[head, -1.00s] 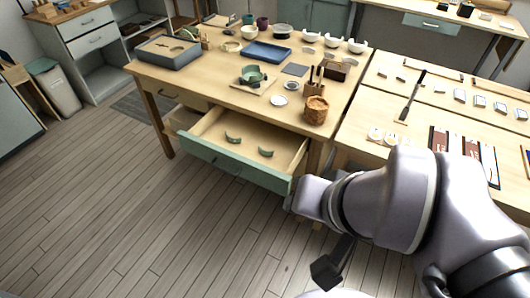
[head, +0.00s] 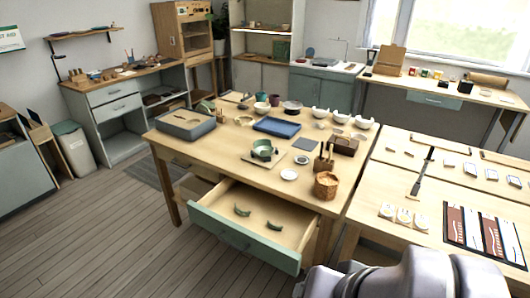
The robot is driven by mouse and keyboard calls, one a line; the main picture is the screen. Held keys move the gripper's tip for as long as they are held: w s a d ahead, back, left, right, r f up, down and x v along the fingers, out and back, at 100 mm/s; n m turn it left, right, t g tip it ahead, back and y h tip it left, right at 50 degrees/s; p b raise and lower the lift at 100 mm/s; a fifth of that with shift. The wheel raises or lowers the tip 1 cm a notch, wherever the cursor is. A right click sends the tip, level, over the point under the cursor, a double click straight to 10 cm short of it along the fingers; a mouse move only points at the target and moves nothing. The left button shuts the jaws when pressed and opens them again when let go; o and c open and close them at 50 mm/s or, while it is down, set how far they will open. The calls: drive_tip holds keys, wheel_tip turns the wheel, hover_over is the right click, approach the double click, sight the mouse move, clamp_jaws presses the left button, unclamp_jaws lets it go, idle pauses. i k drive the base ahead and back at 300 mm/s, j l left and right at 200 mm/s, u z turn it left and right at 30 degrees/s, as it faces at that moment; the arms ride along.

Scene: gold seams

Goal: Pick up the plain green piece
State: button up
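Two small curved green pieces lie apart in the open drawer (head: 230,192) of the wooden worktable. One green piece (head: 242,211) is on the left and the other green piece (head: 274,226) is to its right, nearer the drawer's right side. Both look green, but they are too small to tell which is plain. A green bowl (head: 262,149) stands on a board on the tabletop above the drawer. Part of my arm shows at the bottom right, right of the drawer. My gripper is out of the picture.
The worktable (head: 222,150) also holds a grey tray box (head: 186,124), a blue tray (head: 277,127), several white bowls and a woven basket (head: 326,186). A second table (head: 372,233) with tools and cards stands close on the right. The floor (head: 130,235) at left front is clear.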

sight(277, 227)
drive_tip(key=i+j+z, duration=0.25)
drive_tip(key=i, duration=0.25)
drive_tip(key=i+j+z, duration=0.25)
drive_tip(key=i, duration=0.3)
